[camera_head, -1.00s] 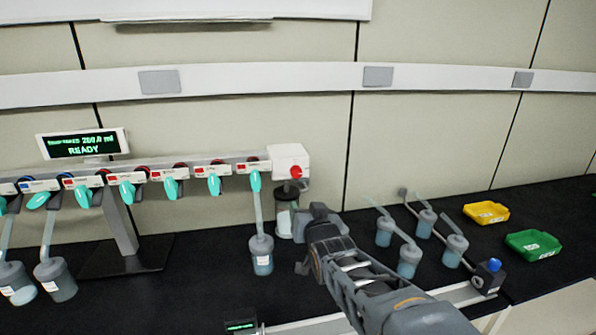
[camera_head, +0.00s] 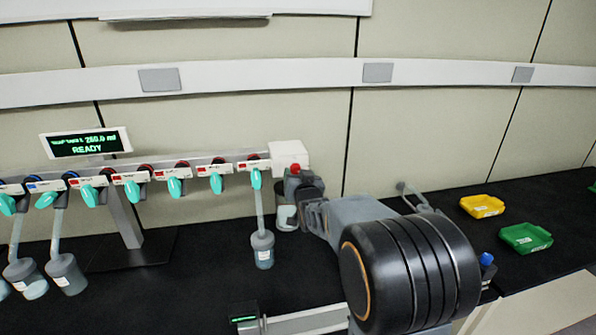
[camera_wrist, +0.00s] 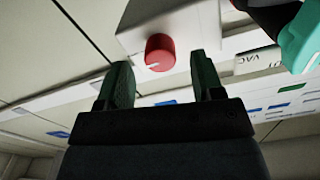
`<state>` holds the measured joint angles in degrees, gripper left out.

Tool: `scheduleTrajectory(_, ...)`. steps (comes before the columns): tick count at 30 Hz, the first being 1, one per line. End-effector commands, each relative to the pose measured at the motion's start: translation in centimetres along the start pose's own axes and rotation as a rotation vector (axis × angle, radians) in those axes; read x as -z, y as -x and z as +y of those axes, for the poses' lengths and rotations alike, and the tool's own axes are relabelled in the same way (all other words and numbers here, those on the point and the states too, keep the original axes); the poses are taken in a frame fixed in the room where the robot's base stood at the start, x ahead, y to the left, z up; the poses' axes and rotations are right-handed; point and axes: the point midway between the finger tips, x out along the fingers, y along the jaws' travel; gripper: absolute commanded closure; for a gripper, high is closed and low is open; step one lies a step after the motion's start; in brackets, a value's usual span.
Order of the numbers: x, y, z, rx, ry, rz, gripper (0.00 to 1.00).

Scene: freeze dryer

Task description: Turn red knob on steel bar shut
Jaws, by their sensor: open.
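The red knob (camera_head: 295,168) sits on the white box (camera_head: 288,152) at the right end of the steel bar (camera_head: 215,161). In the wrist view the knob (camera_wrist: 160,52) is round with a pale pointer mark, on the face of the white box (camera_wrist: 185,25). My gripper (camera_head: 301,186) is just below and in front of the knob. In the wrist view my gripper (camera_wrist: 160,76) is open and empty. Its two fingers point at the knob, one to each side, and it cannot be told whether they overlap it in depth.
Several teal-handled valves hang along the bar to the left; a flask (camera_head: 263,250) hangs from the rightmost one. A jar (camera_head: 286,212) stands under the white box. A display (camera_head: 86,143) reads READY.

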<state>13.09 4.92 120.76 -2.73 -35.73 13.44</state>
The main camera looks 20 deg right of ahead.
Motion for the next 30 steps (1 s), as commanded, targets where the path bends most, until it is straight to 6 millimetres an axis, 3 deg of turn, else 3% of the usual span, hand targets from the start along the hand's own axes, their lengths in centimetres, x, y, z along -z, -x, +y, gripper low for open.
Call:
scheduleTrajectory(6,-0.01,-1.23,-0.02,0.0,0.0,0.0,0.39)
scheduleTrajectory(16,-0.05,-1.39,-0.02,0.0,0.0,0.0,0.39)
scheduleTrajectory(30,-0.05,-1.37,-0.02,0.0,0.0,0.0,0.83)
